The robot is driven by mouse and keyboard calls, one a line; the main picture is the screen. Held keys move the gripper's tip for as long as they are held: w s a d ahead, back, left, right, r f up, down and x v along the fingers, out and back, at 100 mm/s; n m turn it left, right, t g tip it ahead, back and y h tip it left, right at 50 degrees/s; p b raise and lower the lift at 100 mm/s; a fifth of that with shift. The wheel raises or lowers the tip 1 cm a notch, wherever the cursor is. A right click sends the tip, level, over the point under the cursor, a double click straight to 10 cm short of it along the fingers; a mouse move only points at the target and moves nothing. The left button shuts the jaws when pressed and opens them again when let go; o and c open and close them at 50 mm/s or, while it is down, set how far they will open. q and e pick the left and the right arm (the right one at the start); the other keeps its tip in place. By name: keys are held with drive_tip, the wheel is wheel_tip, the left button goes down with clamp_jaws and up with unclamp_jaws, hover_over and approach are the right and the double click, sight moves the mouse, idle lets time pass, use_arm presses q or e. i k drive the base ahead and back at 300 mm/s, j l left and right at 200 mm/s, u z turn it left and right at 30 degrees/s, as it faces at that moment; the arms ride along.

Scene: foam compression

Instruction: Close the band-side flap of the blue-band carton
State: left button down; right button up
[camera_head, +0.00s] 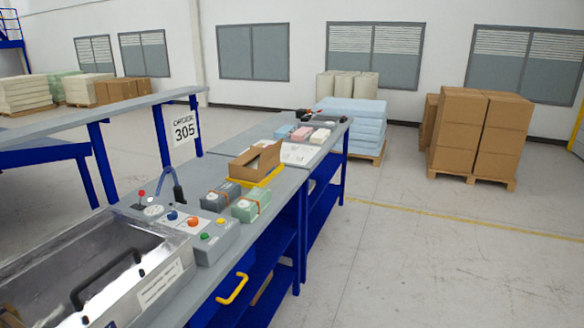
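An open brown cardboard carton (252,163) stands on the bench beyond the control box, with a flap raised. A yellow tray or frame (266,181) shows at its base. I cannot make out a blue band on this carton, nor tell which flap is the band-side one. Neither of my grippers is in view.
A clear-lidded machine (88,262) with a black handle fills the near left, beside a button box (212,240). A dark grey block (219,196) and a green block (250,206), both banded, lie near the carton. Open floor (430,270) is at right.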

sight(265, 156)
drive_tip(key=i+l+u, duration=0.75)
drive_tip(key=u, duration=0.15)
drive_tip(key=i+l+u, duration=0.3)
drive_tip(key=u, duration=0.15)
